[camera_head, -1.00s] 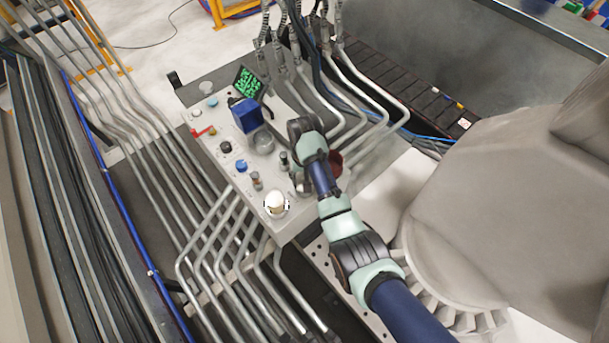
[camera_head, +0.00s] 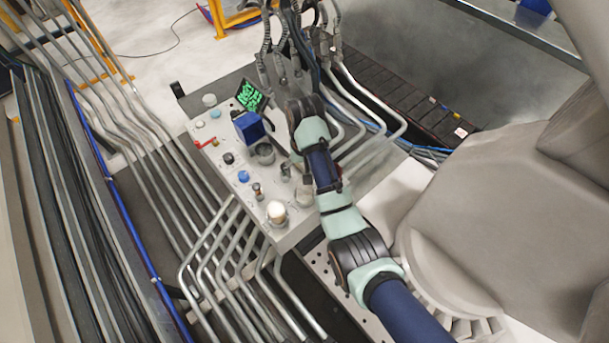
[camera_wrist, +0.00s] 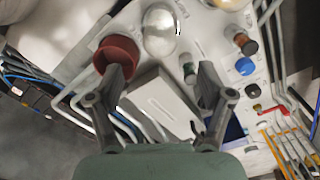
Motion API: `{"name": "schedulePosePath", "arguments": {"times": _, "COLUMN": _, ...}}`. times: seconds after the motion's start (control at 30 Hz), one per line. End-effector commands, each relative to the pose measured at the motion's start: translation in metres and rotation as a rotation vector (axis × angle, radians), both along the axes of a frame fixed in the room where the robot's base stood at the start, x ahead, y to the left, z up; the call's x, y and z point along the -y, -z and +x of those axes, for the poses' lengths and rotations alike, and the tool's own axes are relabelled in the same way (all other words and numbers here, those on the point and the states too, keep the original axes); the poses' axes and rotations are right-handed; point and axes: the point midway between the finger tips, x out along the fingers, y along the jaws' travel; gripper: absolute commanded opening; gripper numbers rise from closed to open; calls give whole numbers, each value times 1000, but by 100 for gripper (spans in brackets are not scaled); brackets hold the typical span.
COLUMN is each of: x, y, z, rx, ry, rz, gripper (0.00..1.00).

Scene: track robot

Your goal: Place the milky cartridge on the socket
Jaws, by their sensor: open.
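A round cream-white piece (camera_head: 276,211), which looks like the milky cartridge, stands on the grey panel (camera_head: 291,238) near its front corner. In the wrist view a cream piece (camera_wrist: 230,3) is cut off by the top edge. I cannot tell for sure which fitting is the socket; a dark red, cup-like fitting (camera_wrist: 118,52) lies near my left finger. My gripper (camera_wrist: 160,78) is open and empty over the panel, away from the cream piece. In the head view my arm hides the gripper.
A silver dome (camera_wrist: 160,30) stands between the red fitting and the cream piece. Metal pipes (camera_head: 372,95) run close behind my arm.

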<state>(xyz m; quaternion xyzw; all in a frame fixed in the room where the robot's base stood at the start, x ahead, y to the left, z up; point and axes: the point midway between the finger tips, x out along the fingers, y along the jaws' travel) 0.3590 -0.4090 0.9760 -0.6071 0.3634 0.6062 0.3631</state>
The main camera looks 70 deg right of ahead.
Motion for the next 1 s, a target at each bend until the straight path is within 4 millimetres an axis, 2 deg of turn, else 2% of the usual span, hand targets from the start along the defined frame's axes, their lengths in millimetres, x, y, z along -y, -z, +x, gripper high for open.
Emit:
{"name": "schedulePosePath", "arguments": {"times": 0.03, "x": 0, "y": -12, "z": 0, "rx": 0, "ry": 0, "rz": 0, "gripper": 80}}
{"name": "schedulePosePath", "arguments": {"times": 0.1, "x": 0, "y": -15, "z": 0, "rx": 0, "ry": 0, "rz": 1, "gripper": 80}}
{"name": "schedulePosePath", "arguments": {"times": 0.57, "x": 0, "y": -14, "z": 0, "rx": 0, "ry": 0, "rz": 1, "gripper": 80}}
{"name": "schedulePosePath", "arguments": {"times": 0.67, "x": -7, "y": -13, "z": 8, "rx": 14, "ry": -24, "rz": -15, "gripper": 80}}
{"name": "schedulePosePath", "arguments": {"times": 0.77, "x": -45, "y": -17, "z": 45, "rx": 96, "ry": -147, "rz": -99, "gripper": 80}}
{"name": "schedulePosePath", "arguments": {"times": 0.8, "x": -73, "y": -22, "z": 67, "rx": 155, "ry": -226, "rz": -153, "gripper": 80}}
{"name": "schedulePosePath", "arguments": {"times": 0.87, "x": -126, "y": -35, "z": 98, "rx": 269, "ry": -367, "rz": -244, "gripper": 80}}
{"name": "schedulePosePath", "arguments": {"times": 0.9, "x": -167, "y": -48, "z": 114, "rx": 356, "ry": -467, "rz": -306, "gripper": 80}}
{"name": "schedulePosePath", "arguments": {"times": 0.97, "x": -229, "y": -74, "z": 126, "rx": 495, "ry": -605, "rz": -391, "gripper": 80}}
{"name": "schedulePosePath", "arguments": {"times": 1.0, "x": -268, "y": -92, "z": 127, "rx": 585, "ry": -687, "rz": -438, "gripper": 80}}
